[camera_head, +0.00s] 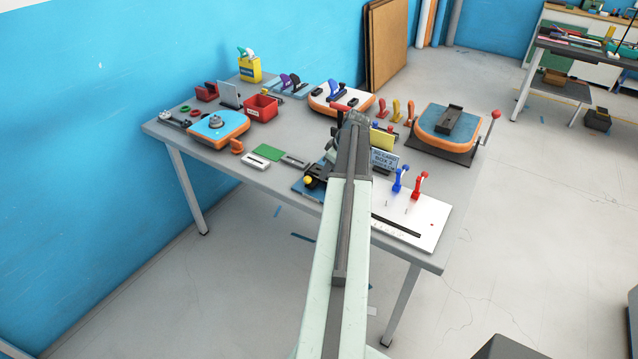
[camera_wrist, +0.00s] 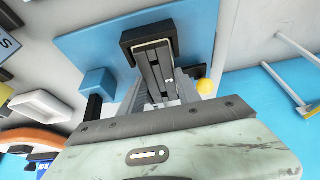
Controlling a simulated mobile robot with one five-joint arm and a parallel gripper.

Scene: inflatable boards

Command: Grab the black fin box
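My gripper (camera_wrist: 160,88) points down over a blue plate (camera_wrist: 80,40) in the wrist view. A black block with a pale edge (camera_wrist: 135,38) lies at the far end of a dark grey slotted piece (camera_wrist: 156,68), in line with my fingers. I cannot tell which of these is the fin box, or whether the fingers touch them. In the head view, black parts (camera_head: 318,171) show on the blue plate's left side, and my arm hides much of the area. Another black slotted block (camera_head: 449,119) sits on the orange-edged blue board at the right.
A yellow knob (camera_wrist: 204,87) and a blue block on a black post (camera_wrist: 97,82) stand close beside my fingers. A white slotted panel (camera_head: 415,222) with blue and red holders lies to the right. A red bin (camera_head: 262,108) stands farther back on the crowded grey table.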

